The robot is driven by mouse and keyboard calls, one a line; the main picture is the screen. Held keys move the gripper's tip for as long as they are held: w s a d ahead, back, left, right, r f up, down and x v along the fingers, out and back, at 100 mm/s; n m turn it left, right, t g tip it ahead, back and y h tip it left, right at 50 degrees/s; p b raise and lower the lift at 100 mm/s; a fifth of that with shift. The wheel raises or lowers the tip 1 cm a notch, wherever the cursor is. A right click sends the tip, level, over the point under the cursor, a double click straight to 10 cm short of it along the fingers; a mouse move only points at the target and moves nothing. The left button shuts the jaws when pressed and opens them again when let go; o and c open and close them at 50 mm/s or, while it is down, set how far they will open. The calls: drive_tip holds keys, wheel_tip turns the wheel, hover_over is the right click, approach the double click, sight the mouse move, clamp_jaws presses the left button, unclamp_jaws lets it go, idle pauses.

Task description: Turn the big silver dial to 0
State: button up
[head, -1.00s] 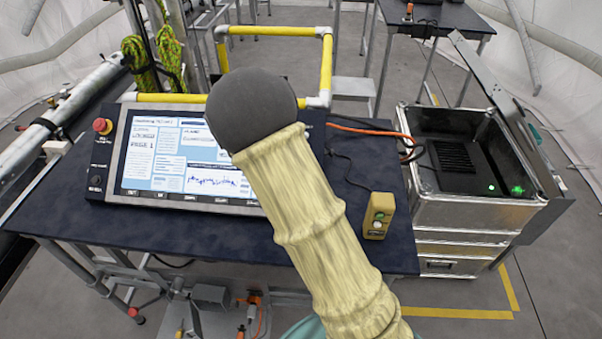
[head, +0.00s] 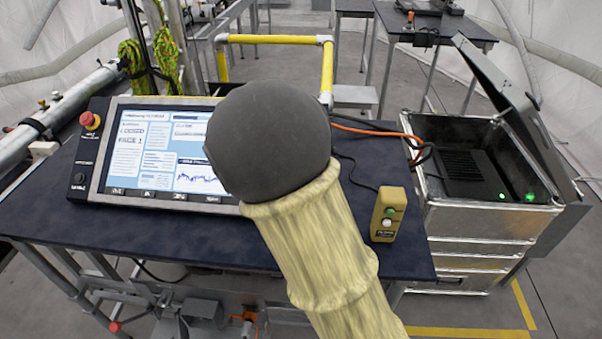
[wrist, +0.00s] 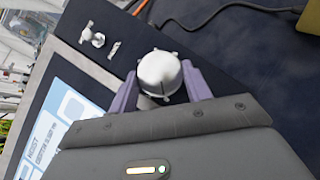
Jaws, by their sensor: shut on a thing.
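The big silver dial (wrist: 161,76) shows in the wrist view as a pale round knob with a dark line on its face. It sits on the dark panel beside the screen. My gripper (wrist: 160,84) is shut on the dial, with one purple finger on each side of it. The dial's scale and the 0 mark cannot be read. In the head view my arm and its grey round end hide the dial and the fingers.
The console screen (head: 140,150) stands on the dark table (head: 230,245), with a red button (head: 90,121) at its left. A small knob (wrist: 98,39) sits near the dial. A yellow button box (head: 387,216) and an open metal case (head: 480,222) are at right.

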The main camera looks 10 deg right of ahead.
drive_tip(key=shift+r+n, duration=0.1)
drive_tip(key=shift+n, duration=0.2)
drive_tip(key=o, duration=1)
drive_tip(key=shift+c, duration=0.2)
drive_tip(key=v, duration=1.7)
drive_tip(key=shift+s, duration=0.3)
